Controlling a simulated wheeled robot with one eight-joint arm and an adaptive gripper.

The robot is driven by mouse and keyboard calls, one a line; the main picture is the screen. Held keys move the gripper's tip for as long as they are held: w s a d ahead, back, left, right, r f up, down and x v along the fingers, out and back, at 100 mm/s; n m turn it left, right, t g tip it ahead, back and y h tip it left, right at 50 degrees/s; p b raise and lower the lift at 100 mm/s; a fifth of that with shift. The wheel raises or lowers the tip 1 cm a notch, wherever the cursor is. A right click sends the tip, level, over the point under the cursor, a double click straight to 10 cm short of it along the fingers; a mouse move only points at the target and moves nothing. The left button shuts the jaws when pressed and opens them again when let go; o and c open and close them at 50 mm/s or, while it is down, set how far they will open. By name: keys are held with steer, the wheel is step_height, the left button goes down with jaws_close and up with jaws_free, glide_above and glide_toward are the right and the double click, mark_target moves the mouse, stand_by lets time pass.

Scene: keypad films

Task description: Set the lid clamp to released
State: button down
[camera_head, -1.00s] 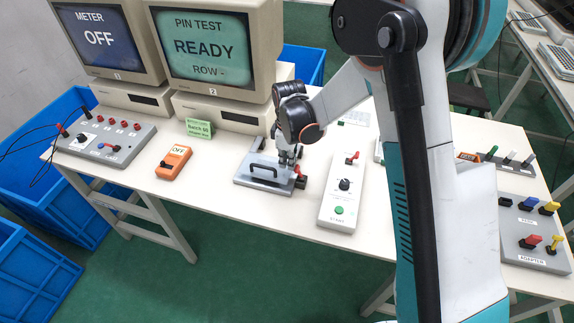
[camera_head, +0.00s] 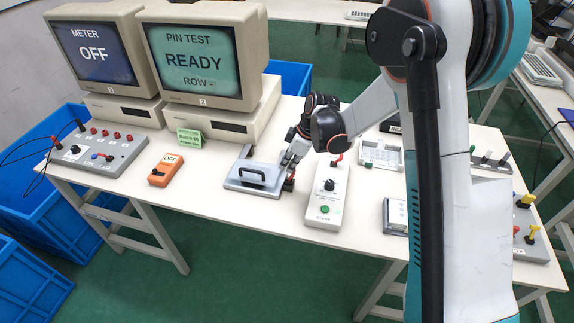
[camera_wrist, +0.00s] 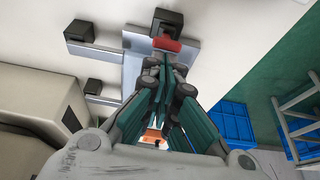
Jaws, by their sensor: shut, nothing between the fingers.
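The test fixture is a flat grey plate with a lid (camera_head: 255,176) that carries a black bar handle. It lies flat on the white table in the head view. The lid clamp (camera_head: 289,184), with a red tip and a dark base, is at the fixture's right edge. In the wrist view the red clamp tip (camera_wrist: 167,44) is just beyond my fingertips, against a black block. My gripper (camera_head: 286,164) is shut and empty, tilted down beside the clamp; its fingers also show in the wrist view (camera_wrist: 163,68). I cannot tell whether it touches the clamp, or the clamp's position.
A white control box (camera_head: 327,197) with a knob and green button stands close right of the fixture. An orange meter (camera_head: 166,169) lies to the left. Monitors stand behind, one reading PIN TEST READY (camera_head: 198,62). A white tray (camera_head: 381,155) is behind right.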

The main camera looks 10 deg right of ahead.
steer(key=shift+r, duration=0.1)
steer(key=shift+r+p, duration=0.45)
steer(key=shift+r, duration=0.25)
